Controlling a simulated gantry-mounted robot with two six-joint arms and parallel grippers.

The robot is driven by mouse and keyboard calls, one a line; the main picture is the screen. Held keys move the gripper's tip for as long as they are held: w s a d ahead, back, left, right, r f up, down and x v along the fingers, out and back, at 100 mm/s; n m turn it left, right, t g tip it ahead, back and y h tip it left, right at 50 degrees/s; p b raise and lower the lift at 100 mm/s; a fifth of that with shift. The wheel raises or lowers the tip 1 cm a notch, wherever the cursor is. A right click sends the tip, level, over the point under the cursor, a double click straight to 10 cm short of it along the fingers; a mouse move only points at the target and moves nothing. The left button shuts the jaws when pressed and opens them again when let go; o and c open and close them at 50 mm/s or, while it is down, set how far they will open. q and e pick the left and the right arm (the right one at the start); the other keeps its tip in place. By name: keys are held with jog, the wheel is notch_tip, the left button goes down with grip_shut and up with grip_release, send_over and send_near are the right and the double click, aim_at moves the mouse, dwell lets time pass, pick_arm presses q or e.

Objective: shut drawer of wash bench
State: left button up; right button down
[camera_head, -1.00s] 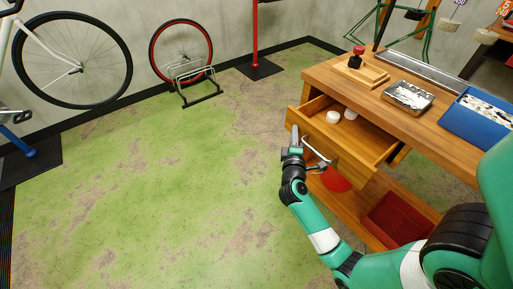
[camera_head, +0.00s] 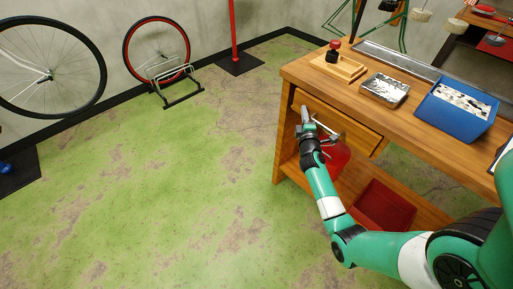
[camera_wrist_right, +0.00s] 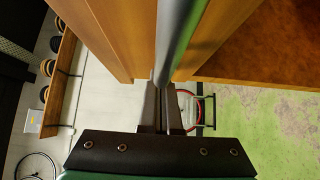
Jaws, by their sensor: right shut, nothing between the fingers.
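The wash bench (camera_head: 300,72) is a wooden bench at the right of the head view. Its drawer (camera_head: 357,128) sits under the top with its front near the bench face. No drawer inside shows; I cannot tell if a small gap is there. A grey bar handle (camera_head: 330,124) is on the front, and it looms large in the right wrist view (camera_wrist_right: 178,40). My right gripper (camera_head: 305,112) is shut and empty at the drawer front beside the handle; its fingers show in the wrist view (camera_wrist_right: 163,108), close to the handle bar. My left gripper is out of view.
On the bench top are a wooden block with a red-topped stamp-like thing (camera_head: 333,52), a metal tray (camera_head: 384,88) and a blue tray (camera_head: 428,108). The green floor at left is clear.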

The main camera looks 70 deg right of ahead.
jog(key=shift+f, duration=0.15)
jog(key=w+a+v, duration=0.1)
jog(key=w+v, duration=0.1)
jog(key=v, duration=1.1)
jog(key=shift+w+p, duration=0.3)
jog(key=shift+p, duration=0.05)
jog(key=shift+w, duration=0.1)
